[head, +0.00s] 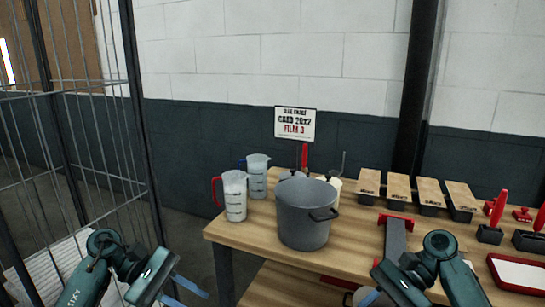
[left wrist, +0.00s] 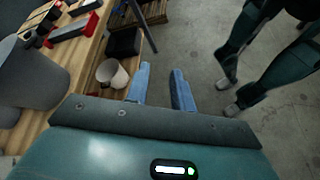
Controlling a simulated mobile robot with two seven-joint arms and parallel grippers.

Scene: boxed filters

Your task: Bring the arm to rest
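My left gripper (head: 188,288) is low at the left in the head view, in front of the table's left end and apart from it. In the left wrist view its two blue fingers (left wrist: 161,88) stand apart with nothing between them, over the floor beside the table. My right gripper (head: 372,298) is at the bottom edge of the head view, in front of the table. Only part of a blue finger shows there, so its opening cannot be told. Both arms are bent, with their hands low.
The wooden table (head: 258,228) carries a grey pot (head: 304,220), two measuring jugs (head: 235,196), wood-topped blocks (head: 399,187) and red-handled tools (head: 497,208). A white cup (left wrist: 112,75) sits below the tabletop. A wire cage (head: 75,130) stands at left.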

